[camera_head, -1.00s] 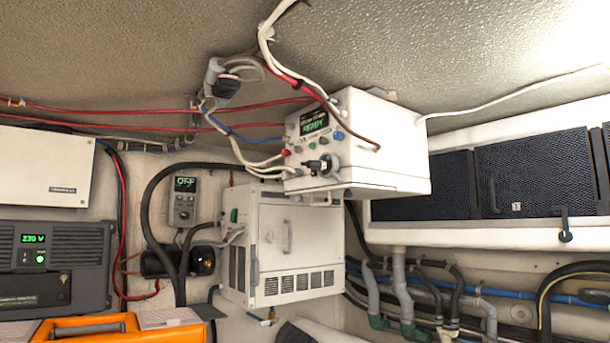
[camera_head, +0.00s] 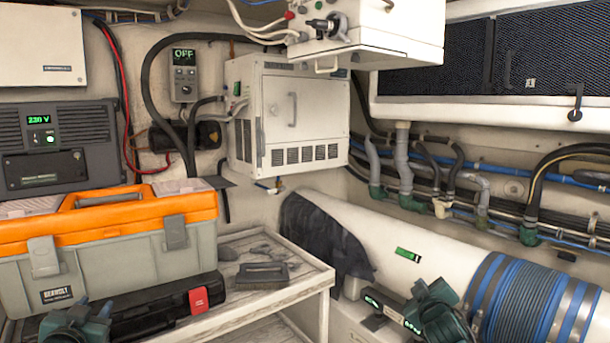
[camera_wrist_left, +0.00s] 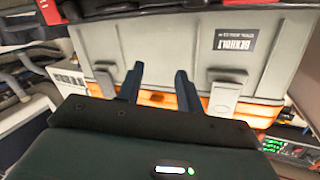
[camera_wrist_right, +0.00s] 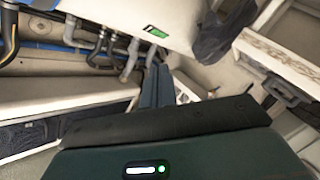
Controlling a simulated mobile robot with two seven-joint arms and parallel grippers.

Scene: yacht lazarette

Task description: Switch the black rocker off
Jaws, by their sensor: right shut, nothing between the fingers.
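A dark grey power unit (camera_head: 58,147) with a lit "230 V" display is on the wall at the left in the head view. Below the display, a small dark rocker (camera_head: 33,139) sits beside a green-lit button (camera_head: 50,137); its position is too small to read. My left gripper (camera_head: 92,311) is low at the bottom left, in front of the toolbox and below the unit. In the left wrist view its two fingers (camera_wrist_left: 158,82) stand apart and empty. My right gripper (camera_head: 438,300) is at the bottom right, far from the unit; its fingers (camera_wrist_right: 155,85) are together in the right wrist view.
An orange-lidded toolbox (camera_head: 115,255) stands on the bench (camera_head: 270,297) below the unit, with a black case (camera_head: 150,310) before it. A brush (camera_head: 262,275) lies on the bench. A controller (camera_head: 184,75) reading "OFF" and a white cabinet (camera_head: 290,115) are on the wall.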

